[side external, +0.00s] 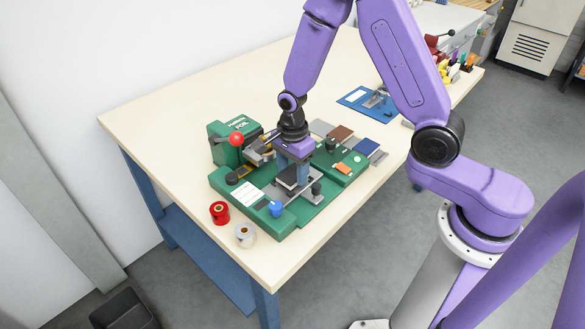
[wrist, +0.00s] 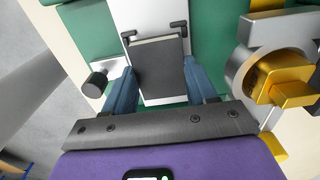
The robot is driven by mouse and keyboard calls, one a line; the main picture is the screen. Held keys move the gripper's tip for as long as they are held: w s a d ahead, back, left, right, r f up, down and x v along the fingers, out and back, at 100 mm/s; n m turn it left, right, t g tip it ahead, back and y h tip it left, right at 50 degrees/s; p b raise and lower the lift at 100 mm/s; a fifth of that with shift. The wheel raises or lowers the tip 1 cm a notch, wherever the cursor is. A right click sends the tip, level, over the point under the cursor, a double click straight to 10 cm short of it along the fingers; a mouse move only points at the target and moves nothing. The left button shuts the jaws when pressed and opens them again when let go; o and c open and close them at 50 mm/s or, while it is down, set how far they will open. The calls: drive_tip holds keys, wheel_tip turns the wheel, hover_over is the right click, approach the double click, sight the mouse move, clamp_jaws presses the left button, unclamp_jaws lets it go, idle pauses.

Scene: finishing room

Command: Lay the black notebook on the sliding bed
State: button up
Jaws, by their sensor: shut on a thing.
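The black notebook (side external: 288,179) is between the blue fingers of my gripper (side external: 293,176), over the sliding bed (side external: 307,198) of the green machine. In the wrist view, the notebook (wrist: 158,62) lies flat-side up, with both fingers (wrist: 160,88) shut on its sides. Its far edge is close to two small black stops on the silvery bed (wrist: 148,14). I cannot tell whether the notebook touches the bed or is just above it. The gripper hides part of the notebook in the side view.
The green foil machine (side external: 222,152) has a red-knobbed lever (side external: 236,139); its gold and grey press parts (wrist: 278,75) are close on the right in the wrist view. Brown (side external: 341,133) and blue (side external: 367,145) notebooks lie behind. Red (side external: 220,212) and silver (side external: 245,236) rolls stand in front.

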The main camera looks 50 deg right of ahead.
sight(293, 175)
drive_tip(key=shift+f, duration=0.6)
drive_tip(key=o, duration=0.7)
wheel_tip(293, 175, up, 11)
idle(1.0)
drive_tip(key=shift+r, duration=0.1)
drive_tip(key=s+d+r+n, duration=0.1)
drive_tip(key=s+r+n, duration=0.2)
drive_tip(key=s+n, duration=0.9)
drive_tip(key=s+r+n, duration=0.3)
drive_tip(key=s+n, duration=1)
drive_tip(key=n, duration=0.5)
drive_tip(key=shift+d+r+n, duration=0.25)
drive_tip(key=shift+d+n, duration=0.05)
drive_tip(key=shift+d, duration=0.05)
